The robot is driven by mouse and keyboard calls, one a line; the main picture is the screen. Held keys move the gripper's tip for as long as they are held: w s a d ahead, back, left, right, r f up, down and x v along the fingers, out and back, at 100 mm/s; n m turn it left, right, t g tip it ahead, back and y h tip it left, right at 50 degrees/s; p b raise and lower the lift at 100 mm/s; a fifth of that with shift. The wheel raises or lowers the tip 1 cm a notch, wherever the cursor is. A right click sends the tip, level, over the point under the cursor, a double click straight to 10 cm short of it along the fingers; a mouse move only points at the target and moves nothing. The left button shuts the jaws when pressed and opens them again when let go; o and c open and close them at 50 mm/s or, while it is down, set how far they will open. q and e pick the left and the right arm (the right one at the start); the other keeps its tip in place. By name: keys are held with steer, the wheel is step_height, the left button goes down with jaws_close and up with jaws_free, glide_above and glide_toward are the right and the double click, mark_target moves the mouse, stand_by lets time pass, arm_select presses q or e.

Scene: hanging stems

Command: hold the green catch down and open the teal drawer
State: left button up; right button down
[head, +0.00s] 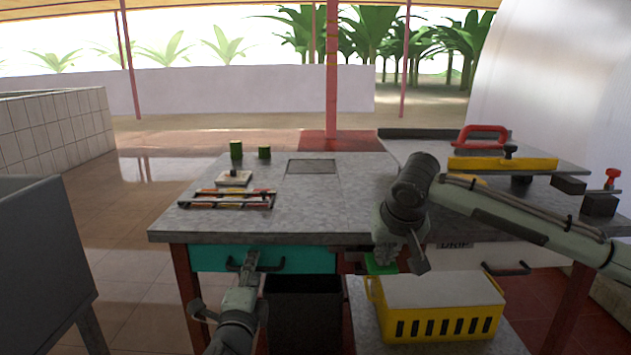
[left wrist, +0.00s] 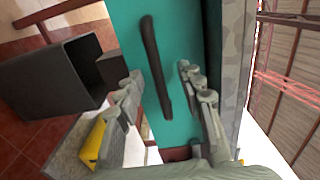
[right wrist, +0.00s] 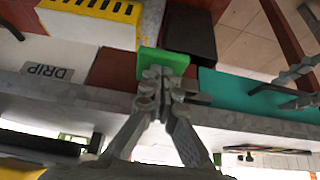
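The teal drawer (head: 310,259) is under the left part of the grey table, and its front looks closed. Its dark bar handle (left wrist: 153,60) runs between the spread fingers of my left gripper (left wrist: 160,88), which is open; I cannot tell whether either finger touches it. In the head view my left gripper (head: 246,262) is at the drawer front. The green catch (right wrist: 150,60) is a small block right of the drawer; it also shows in the head view (head: 380,267). My right gripper (right wrist: 164,78) has its fingertips together at the catch, apparently touching it.
A dark bin (head: 302,312) stands below the drawer. A yellow crate (head: 440,326) sits on a low shelf beneath the catch. A white drawer (head: 462,258) labelled DRIP is at the right.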

steer(key=shift+f, duration=1.15)
arm_select(q)
jaws_close()
